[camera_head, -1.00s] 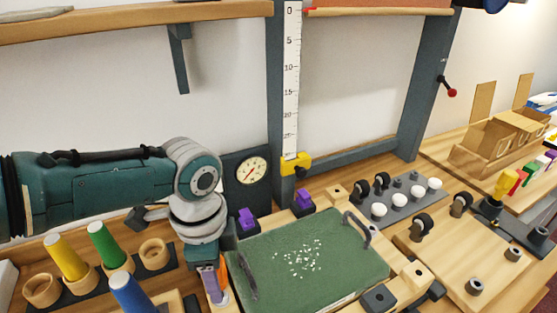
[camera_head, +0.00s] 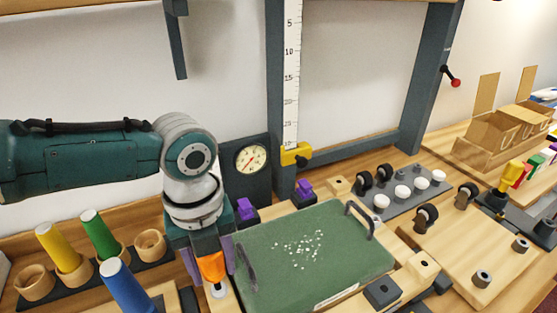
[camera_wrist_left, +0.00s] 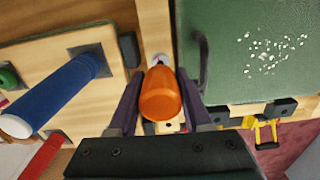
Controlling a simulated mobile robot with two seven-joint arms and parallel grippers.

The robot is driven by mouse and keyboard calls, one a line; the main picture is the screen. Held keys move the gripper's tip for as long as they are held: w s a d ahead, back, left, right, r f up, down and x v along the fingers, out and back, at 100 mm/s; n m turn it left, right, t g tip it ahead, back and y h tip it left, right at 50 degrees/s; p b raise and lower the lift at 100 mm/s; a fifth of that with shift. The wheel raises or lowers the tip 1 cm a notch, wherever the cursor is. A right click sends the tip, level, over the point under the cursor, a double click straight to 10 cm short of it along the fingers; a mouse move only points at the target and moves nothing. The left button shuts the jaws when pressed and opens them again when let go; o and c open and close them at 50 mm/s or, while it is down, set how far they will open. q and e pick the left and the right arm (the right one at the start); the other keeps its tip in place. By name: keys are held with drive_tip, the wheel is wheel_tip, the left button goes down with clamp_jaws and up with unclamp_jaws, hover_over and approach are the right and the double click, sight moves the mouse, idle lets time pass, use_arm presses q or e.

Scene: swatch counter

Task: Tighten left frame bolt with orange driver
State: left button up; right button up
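The orange driver (camera_head: 211,267) stands upright at the wooden strip along the left side of the green board (camera_head: 345,255). My left gripper (camera_head: 209,270) points down with its purple fingers on either side of the orange handle, and looks shut on it. The wrist view shows the orange driver (camera_wrist_left: 160,95) between the fingers of my left gripper (camera_wrist_left: 161,90). A pale round part (camera_head: 218,291) shows at the driver's lower end; the left frame bolt itself is hidden or cannot be told apart there. My right gripper is not in view.
A blue driver (camera_head: 125,285) stands close left of my gripper. Yellow (camera_head: 59,250) and green (camera_head: 101,236) drivers stand in a holder farther left. A dial (camera_head: 251,158) stands behind. The green board bears white specks and dark handles.

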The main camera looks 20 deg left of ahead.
use_arm(q)
drive_tip(key=shift+o, duration=0.7)
drive_tip(key=n+p, duration=0.1)
drive_tip(key=n, duration=0.2)
drive_tip(key=shift+d+r, duration=0.1)
drive_tip(key=shift+r, duration=0.1)
drive_tip(key=n+p, duration=0.1)
drive_tip(key=n, duration=0.3)
drive_tip(key=shift+n+p, duration=0.3)
drive_tip(key=n+p, duration=0.1)
drive_tip(key=n, duration=0.3)
drive_tip(key=shift+n, duration=0.3)
drive_tip(key=n, duration=0.2)
drive_tip(key=shift+f+n, duration=0.2)
drive_tip(key=shift+n, duration=0.2)
